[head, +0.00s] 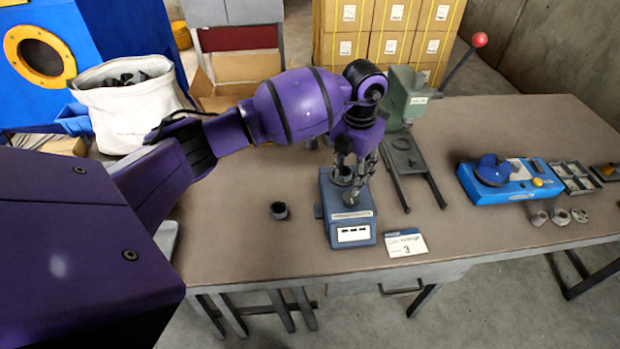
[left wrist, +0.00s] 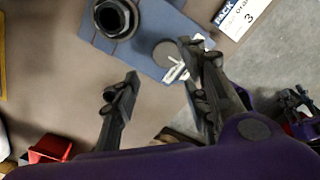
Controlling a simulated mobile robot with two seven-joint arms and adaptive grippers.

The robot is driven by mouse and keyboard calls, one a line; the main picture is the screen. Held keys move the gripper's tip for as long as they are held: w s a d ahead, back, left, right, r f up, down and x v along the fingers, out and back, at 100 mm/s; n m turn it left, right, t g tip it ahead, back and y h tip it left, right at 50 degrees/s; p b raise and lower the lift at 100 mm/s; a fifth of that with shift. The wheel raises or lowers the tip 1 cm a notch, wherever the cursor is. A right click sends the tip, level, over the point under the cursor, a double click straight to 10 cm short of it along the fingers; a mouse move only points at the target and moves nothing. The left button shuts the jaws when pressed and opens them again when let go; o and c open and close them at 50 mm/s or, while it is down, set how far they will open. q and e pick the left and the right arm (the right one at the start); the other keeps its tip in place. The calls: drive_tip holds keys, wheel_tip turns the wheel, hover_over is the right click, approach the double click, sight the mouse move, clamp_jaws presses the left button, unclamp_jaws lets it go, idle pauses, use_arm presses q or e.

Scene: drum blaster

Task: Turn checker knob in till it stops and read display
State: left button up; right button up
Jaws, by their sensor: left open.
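The checker (head: 345,222) is a small blue-grey device on the table, and it also shows in the left wrist view (left wrist: 140,60). Its front has a white display panel (head: 353,234) with small dark windows; no reading is legible. A grey round knob-like part (left wrist: 165,53) stands on the checker beside a dark hexagonal socket (left wrist: 115,17). My left gripper (head: 355,178) is over the checker, pointing down. In the left wrist view its fingers (left wrist: 160,66) are apart, with the grey round part near the gap between them. Contact cannot be told.
A white card marked 3 (head: 406,243) lies right of the checker. A small dark cup (head: 279,210) stands to its left. A green press (head: 404,98) is behind, with a red-knobbed lever. A blue device (head: 510,180) and metal nuts (head: 538,217) sit at right.

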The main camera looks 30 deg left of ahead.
sight(348, 195)
use_arm(q)
wheel_tip(348, 195, down, 7)
drive_tip(key=shift+d+f, duration=0.1)
drive_tip(key=shift+d, duration=0.05)
use_arm(e)
drive_tip(key=shift+w+d, duration=0.2)
drive_tip(key=shift+w, duration=0.1)
use_arm(q)
drive_tip(key=shift+c, duration=0.2)
use_arm(e)
drive_tip(key=shift+s, duration=0.1)
use_arm(q)
drive_tip(key=c, duration=0.9)
drive_tip(key=shift+w, duration=0.1)
use_arm(e)
drive_tip(key=shift+s+a, duration=0.1)
drive_tip(key=shift+s, duration=0.05)
drive_tip(key=shift+f, duration=0.15)
